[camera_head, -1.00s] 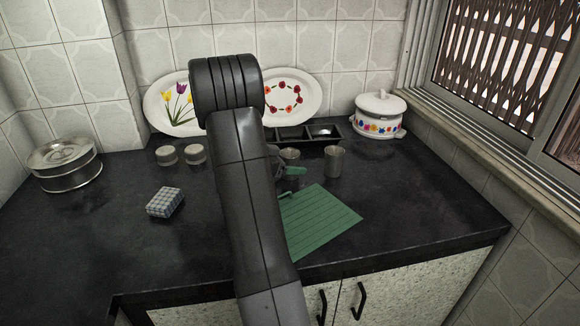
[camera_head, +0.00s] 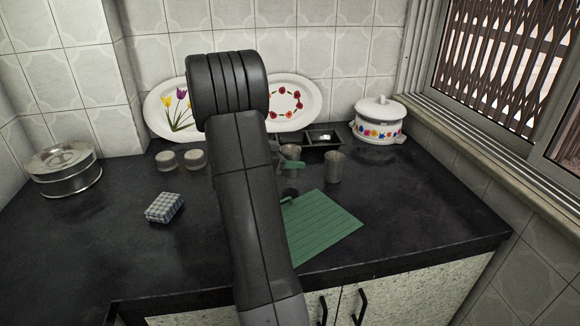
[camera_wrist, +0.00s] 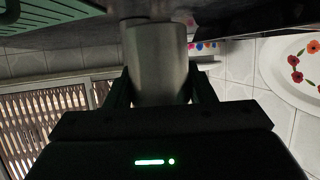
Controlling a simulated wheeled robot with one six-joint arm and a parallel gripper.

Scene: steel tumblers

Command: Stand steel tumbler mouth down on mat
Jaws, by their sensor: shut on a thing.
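In the wrist view, my gripper (camera_wrist: 160,88) is shut on a steel tumbler (camera_wrist: 156,55), with a dark finger on each side. The wrist picture is turned over, with the counter at the top. The tumbler's far end looks slightly wider; I cannot see into its mouth. The green ribbed mat (camera_head: 325,226) lies flat on the counter, partly behind my arm; its edge also shows in the wrist view (camera_wrist: 45,14). One steel tumbler (camera_head: 334,168) stands behind the mat. Another (camera_head: 291,152) shows beside my arm; I cannot tell whether it is the held one. My arm hides most of the gripper in the head view.
A checked sponge-like block (camera_head: 164,207) and two small jars (camera_head: 194,159) are left of my arm. A steel container (camera_head: 65,172) stands far left. A black tray (camera_head: 325,137), two plates (camera_head: 295,101) and a lidded pot (camera_head: 379,125) line the back. The right counter is clear.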

